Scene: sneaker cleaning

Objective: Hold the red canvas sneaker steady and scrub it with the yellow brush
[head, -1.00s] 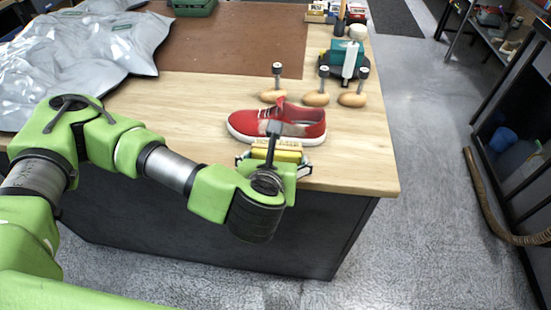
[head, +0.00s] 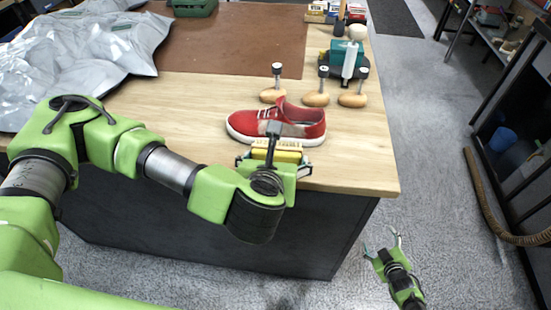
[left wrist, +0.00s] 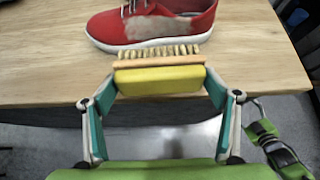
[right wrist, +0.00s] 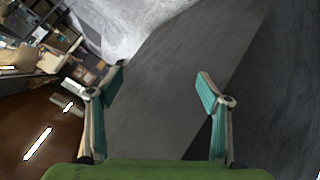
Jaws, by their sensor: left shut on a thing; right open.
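The red canvas sneaker (head: 300,122) with a white sole stands upright near the table's front edge. A greyish-tan dirty patch shows on its side in the left wrist view (left wrist: 152,28). The yellow brush (left wrist: 160,80) is held by my left gripper (left wrist: 160,95), with its bristles facing the sneaker's near side. The bristles are very close to the sole; I cannot tell whether they touch. My right gripper (head: 382,243) is open and empty, low over the floor to the right of the table. It also shows in the right wrist view (right wrist: 160,82).
Several wooden-based tools with upright handles, one of them here (head: 316,99), stand behind the sneaker. A brown mat (head: 235,45) covers the back of the wooden table (head: 375,165). Grey plastic bags (head: 70,60) lie at left. The tabletop right of the sneaker is clear.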

